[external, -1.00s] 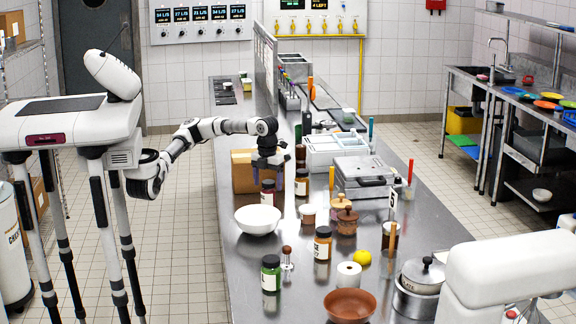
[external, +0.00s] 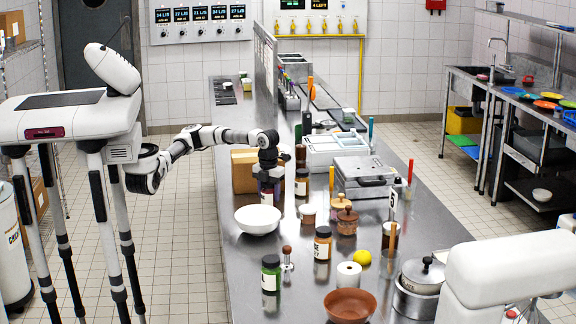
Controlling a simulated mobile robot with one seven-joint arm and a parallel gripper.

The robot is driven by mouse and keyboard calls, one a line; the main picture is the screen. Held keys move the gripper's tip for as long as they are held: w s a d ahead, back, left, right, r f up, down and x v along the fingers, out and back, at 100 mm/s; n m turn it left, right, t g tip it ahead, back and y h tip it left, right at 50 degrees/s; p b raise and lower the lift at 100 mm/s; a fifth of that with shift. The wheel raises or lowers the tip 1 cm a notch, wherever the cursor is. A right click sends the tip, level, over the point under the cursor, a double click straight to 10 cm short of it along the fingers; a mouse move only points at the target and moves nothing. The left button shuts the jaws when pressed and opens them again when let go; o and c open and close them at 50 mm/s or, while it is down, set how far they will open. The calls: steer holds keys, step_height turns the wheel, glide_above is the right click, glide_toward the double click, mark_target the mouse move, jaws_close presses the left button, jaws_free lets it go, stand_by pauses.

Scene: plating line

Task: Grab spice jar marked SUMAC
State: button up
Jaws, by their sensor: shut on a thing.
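My gripper (external: 268,183) points down over the steel counter, behind the white bowl. It is shut on a dark reddish spice jar (external: 267,198) with a pale label, holding it near the top. The jar stands upright and appears to be at counter level; I cannot tell whether it touches the counter. Its label is too small to read, so I cannot tell whether it says SUMAC. Similar jars stand near: a dark one (external: 301,186) just to the right, an orange one (external: 322,247) and a green one (external: 271,276) nearer the camera.
The white bowl (external: 258,221) stands just in front of the held jar, and a cardboard box (external: 243,172) close behind it. Small lidded pots (external: 347,222), a grey appliance (external: 362,180) and a lemon (external: 362,257) stand to the right. The counter's left front is clear.

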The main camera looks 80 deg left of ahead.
steer(key=shift+c, duration=0.8)
